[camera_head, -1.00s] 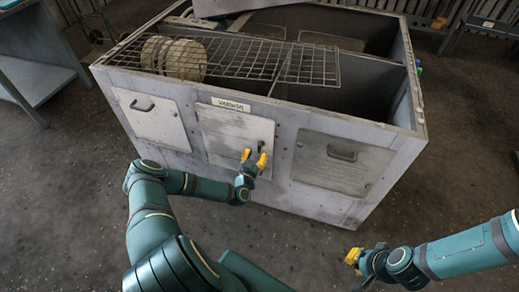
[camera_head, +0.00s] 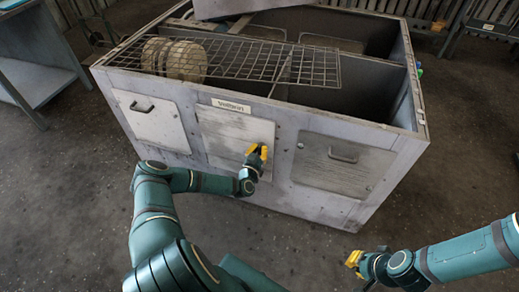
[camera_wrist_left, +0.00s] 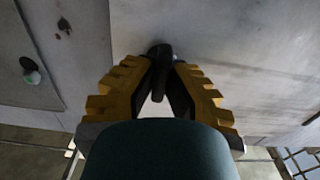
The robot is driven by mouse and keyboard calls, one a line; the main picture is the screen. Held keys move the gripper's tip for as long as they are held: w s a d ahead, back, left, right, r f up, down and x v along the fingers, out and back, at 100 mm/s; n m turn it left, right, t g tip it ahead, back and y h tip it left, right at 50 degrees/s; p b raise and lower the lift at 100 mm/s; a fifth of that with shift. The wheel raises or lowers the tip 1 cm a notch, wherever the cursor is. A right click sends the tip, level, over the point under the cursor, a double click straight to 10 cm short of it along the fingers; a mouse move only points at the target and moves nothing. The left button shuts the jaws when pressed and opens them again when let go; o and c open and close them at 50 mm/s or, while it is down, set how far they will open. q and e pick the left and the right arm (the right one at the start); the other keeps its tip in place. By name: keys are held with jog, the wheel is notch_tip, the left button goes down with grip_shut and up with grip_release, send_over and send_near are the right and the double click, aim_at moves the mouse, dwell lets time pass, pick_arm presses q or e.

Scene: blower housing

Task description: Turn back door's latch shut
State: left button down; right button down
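The grey metal housing (camera_head: 240,183) has a middle door (camera_head: 228,134) under a small white label. My left gripper (camera_head: 257,152) is at the right edge of this door, over its latch. In the left wrist view the latch (camera_wrist_left: 159,52) is a dark lever between the yellow fingertips (camera_wrist_left: 164,66). The fingers are closed in on both sides of it and seem to touch it. In the head view the gripper hides the latch. My right gripper (camera_head: 354,259) is low at the right, away from the housing; its fingers are too small to read.
A left door (camera_head: 150,122) and a right door (camera_head: 342,165) with handles flank the middle one. A bench (camera_head: 38,75) stands at the far left. The floor in front is clear.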

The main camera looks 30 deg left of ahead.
pick_arm(q)
jog(key=shift+w+r, duration=0.1)
jog(key=shift+r, duration=0.05)
jog(key=shift+m+p, duration=0.4)
jog(key=shift+m, duration=0.3)
jog(key=shift+d+r+m+p, duration=0.1)
jog(key=shift+m+p, duration=0.4)
jog(key=shift+m, duration=0.7)
jog(key=m+p, duration=0.1)
jog(key=m, duration=0.3)
jog(key=shift+w+m, duration=0.1)
jog(key=shift+m, duration=0.2)
jog(key=m, duration=0.4)
jog(key=shift+d+f, duration=0.1)
jog(key=shift+f, duration=0.1)
jog(key=m, duration=0.5)
jog(key=shift+f, duration=0.1)
jog(key=shift+m, duration=0.4)
jog(key=c, duration=1)
grip_release()
jog(key=shift+f, duration=0.15)
